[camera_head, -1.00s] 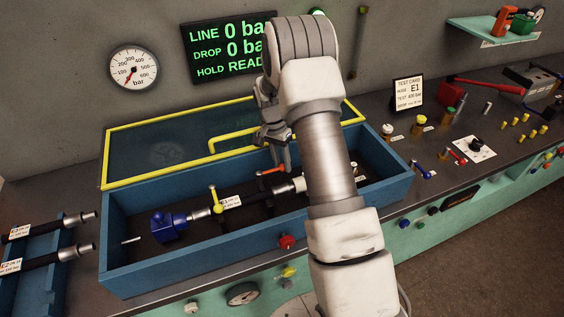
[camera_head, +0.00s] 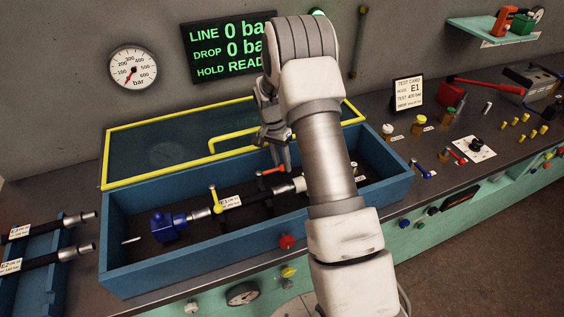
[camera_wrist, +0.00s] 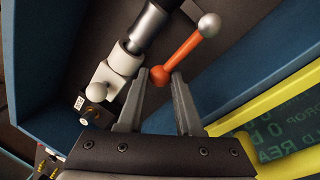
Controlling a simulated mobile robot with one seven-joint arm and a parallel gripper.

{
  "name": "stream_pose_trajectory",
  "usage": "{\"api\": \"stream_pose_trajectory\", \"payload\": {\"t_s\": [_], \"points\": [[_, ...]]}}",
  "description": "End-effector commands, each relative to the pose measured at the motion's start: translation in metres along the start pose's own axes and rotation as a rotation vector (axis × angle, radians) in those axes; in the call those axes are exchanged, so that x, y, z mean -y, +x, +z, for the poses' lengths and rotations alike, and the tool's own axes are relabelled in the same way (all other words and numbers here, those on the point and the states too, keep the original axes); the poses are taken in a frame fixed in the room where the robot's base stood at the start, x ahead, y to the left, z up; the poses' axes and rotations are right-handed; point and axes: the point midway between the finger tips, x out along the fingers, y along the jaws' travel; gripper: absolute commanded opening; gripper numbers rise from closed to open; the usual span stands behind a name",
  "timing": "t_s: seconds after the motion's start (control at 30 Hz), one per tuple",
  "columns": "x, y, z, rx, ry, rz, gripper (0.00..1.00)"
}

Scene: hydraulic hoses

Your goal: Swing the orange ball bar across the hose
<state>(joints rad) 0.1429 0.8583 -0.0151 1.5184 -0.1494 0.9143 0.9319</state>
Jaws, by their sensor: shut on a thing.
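The blue trough wall (camera_head: 200,270) runs in front, and the yellow-framed lid (camera_head: 150,125) stands open behind. A yellow ball bar (camera_head: 215,200) stands by the blue block (camera_head: 167,227). The display (camera_head: 228,45) reads 0 bar.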

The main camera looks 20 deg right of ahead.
Motion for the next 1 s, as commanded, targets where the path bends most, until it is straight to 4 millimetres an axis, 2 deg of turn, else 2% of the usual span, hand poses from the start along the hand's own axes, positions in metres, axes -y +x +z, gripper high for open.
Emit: {"api": "stream_pose_trajectory", "payload": {"t_s": [0.27,0.47,1.0], "points": [[-0.001,0.0,0.0,0.002,0.02,-0.002,0.0],[-0.006,0.002,0.004,0.017,0.1,-0.002,0.0],[-0.028,0.005,0.031,0.109,0.565,-0.002,0.0]]}}
